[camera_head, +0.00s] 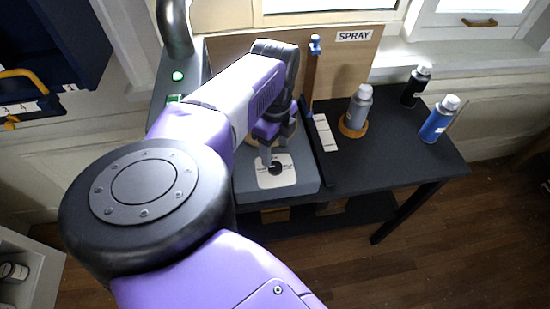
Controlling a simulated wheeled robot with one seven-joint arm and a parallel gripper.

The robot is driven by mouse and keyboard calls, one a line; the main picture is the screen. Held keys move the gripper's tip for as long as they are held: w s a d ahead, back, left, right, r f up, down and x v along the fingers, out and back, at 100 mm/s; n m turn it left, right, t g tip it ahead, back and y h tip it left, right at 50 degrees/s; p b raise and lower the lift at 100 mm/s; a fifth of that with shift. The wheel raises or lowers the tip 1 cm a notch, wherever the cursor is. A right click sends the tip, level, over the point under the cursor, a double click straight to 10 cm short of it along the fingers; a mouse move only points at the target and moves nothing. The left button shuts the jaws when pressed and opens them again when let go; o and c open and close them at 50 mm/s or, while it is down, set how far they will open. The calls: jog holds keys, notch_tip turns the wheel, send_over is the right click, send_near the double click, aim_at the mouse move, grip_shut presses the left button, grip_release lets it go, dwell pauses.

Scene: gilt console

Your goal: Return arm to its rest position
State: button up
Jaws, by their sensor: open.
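My arm, purple and white with a dark round joint, reaches from the bottom of the head view up to the table. My gripper (268,150) points down over the grey block at the table's left part. Its fingers are apart, with nothing seen between them. Just below the fingertips is a white square plate (284,178) with a dark round spot (276,168). I cannot tell whether the fingertips touch it. The arm hides part of the table's left side.
The black table (400,165) carries a grey spray can (357,108) on an orange-brown ring, a black can (415,86) and a blue can (439,119). A SPRAY sign (354,36) is on the back board.

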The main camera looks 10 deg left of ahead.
jog(key=shift+r, duration=0.75)
